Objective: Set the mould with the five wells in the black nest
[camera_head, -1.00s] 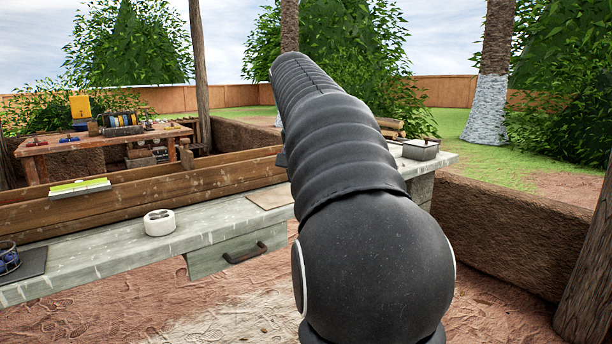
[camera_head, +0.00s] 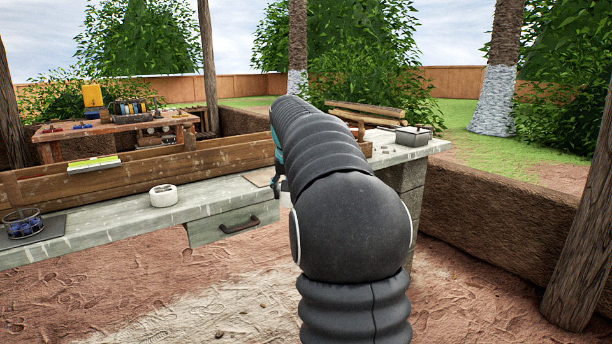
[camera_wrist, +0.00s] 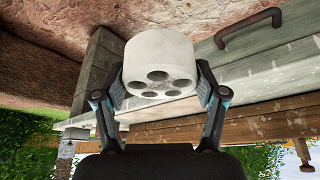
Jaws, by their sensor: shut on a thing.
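The mould with the five wells (camera_wrist: 158,52) is a white, round block with several dark holes in its visible face. My gripper (camera_wrist: 160,86) is shut on it in the wrist view, one finger on each side. The wrist picture is upside down, with the bench drawer showing behind the mould. In the head view my arm hides the held mould and most of the gripper.
A second white round block (camera_head: 163,195) with dark holes stands on the pale bench (camera_head: 110,212). A grey lidded box (camera_head: 414,137) stands at the bench's right end. A wooden beam runs behind the bench.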

